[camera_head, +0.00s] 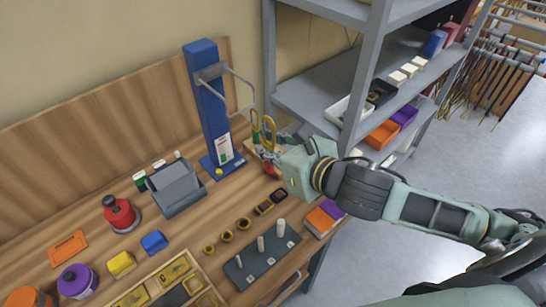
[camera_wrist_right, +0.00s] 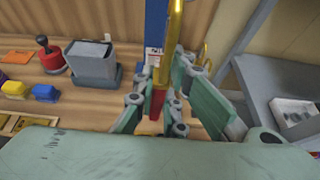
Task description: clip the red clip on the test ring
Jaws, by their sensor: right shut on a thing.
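A tall blue test stand (camera_head: 208,105) rises from a blue base on the workbench. A grey metal bar bent into a ring-like loop (camera_head: 240,76) sticks out from its upper part. My right gripper (camera_head: 268,158) is just right of the stand, below the loop. It is shut on the red clip (camera_wrist_right: 157,104), whose red part sits between the fingers in the right wrist view. Yellow loops (camera_head: 264,129) stand up from the gripper, apparently part of the clip. I cannot tell whether they touch the metal loop. My left gripper is not in view.
A grey shelf (camera_head: 315,82) with bins stands close to the right. The bench has a bare strip left of the stand.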

